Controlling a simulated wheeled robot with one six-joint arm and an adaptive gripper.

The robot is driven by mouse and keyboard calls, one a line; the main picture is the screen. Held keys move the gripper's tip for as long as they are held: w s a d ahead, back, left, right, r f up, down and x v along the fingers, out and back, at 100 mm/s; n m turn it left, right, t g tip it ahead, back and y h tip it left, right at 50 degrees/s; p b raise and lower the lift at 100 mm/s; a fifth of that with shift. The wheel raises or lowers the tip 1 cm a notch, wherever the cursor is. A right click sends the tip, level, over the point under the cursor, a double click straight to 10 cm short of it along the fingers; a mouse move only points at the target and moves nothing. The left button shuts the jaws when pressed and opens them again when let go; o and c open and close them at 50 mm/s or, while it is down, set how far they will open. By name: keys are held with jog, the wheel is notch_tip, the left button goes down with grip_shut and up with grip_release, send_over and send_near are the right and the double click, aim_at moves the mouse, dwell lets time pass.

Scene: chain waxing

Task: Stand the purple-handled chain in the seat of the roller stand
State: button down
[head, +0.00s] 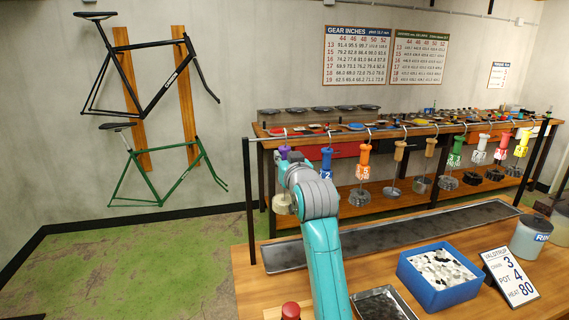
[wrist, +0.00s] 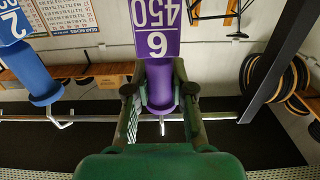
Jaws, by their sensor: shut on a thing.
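The purple handle (head: 285,152) of the chain shows at the left end of the hanging row in the head view, partly behind my arm. A pale coiled chain (head: 283,203) hangs below it. In the wrist view the purple handle (wrist: 160,85) stands between my gripper's fingers (wrist: 160,98), which are shut on it. Its label reads 6 and 450, upside down. A hook shows at the handle's end near the rail; I cannot tell whether it still bears on the rail. I cannot pick out the roller stand in either view.
A blue handle (head: 326,160) hangs close to the right, with several other handled chains along the rail (head: 400,130). Below lie a long metal tray (head: 400,236), a blue bin (head: 439,292), a small metal tray (head: 380,307), a sign (head: 510,277) and a pot (head: 531,237).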

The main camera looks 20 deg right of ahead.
jog(key=shift+r, duration=0.65)
jog(key=shift+s, duration=0.15)
jog(key=s, duration=0.4)
jog(key=shift+s, duration=0.15)
jog(key=shift+r, duration=0.1)
jog(key=shift+r, duration=0.9)
jog(key=shift+f, duration=0.1)
